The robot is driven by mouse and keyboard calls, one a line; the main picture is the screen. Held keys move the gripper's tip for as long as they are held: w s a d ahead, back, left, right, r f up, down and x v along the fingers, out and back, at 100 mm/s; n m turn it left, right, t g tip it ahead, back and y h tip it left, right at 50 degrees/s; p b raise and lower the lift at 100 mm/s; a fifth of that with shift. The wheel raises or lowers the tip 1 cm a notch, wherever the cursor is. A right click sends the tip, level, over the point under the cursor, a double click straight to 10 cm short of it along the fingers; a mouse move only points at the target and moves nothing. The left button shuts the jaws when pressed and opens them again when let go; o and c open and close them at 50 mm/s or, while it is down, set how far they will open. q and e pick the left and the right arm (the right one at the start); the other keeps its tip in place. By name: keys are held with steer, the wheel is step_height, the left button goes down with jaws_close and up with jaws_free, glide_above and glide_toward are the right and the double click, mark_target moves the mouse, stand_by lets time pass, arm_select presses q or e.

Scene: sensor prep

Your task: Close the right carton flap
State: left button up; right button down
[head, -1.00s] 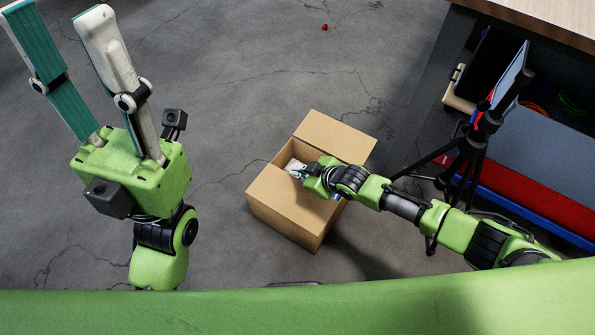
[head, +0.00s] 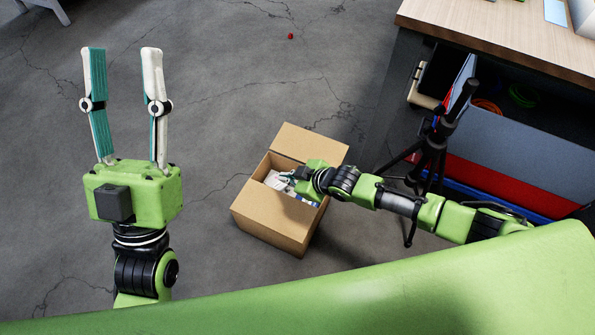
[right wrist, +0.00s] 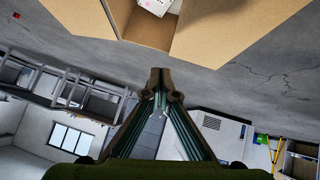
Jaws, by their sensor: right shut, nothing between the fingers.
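The brown cardboard carton (head: 268,228) stands on the floor, and its top is at least partly open. One flap (head: 310,143) stands out at its far side. The carton also shows upside down at the top of the right wrist view (right wrist: 225,25). My right gripper (head: 287,177) is over the opening, with its fingers partly hidden against the contents. My left gripper (head: 122,52) is open and empty, pointing up, well left of the carton.
White packed items (head: 277,181) lie inside the carton. A black tripod (head: 440,140) stands right of it, beside a workbench (head: 500,40) with a blue and red case underneath. A small red object (head: 290,36) lies on the far floor. Floor left of the carton is clear.

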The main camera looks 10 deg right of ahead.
arm_select(q)
steer(key=w+f+g+y+p, duration=0.2)
steer(key=w+f+g, duration=0.4)
steer(key=f, duration=0.4)
steer(key=shift+w+d+f+y, duration=0.15)
steer(key=shift+w+d+y, duration=0.15)
steer(key=shift+w, duration=0.2)
arm_select(e)
steer(key=shift+w+v, duration=0.25)
steer(key=shift+v, duration=2.35)
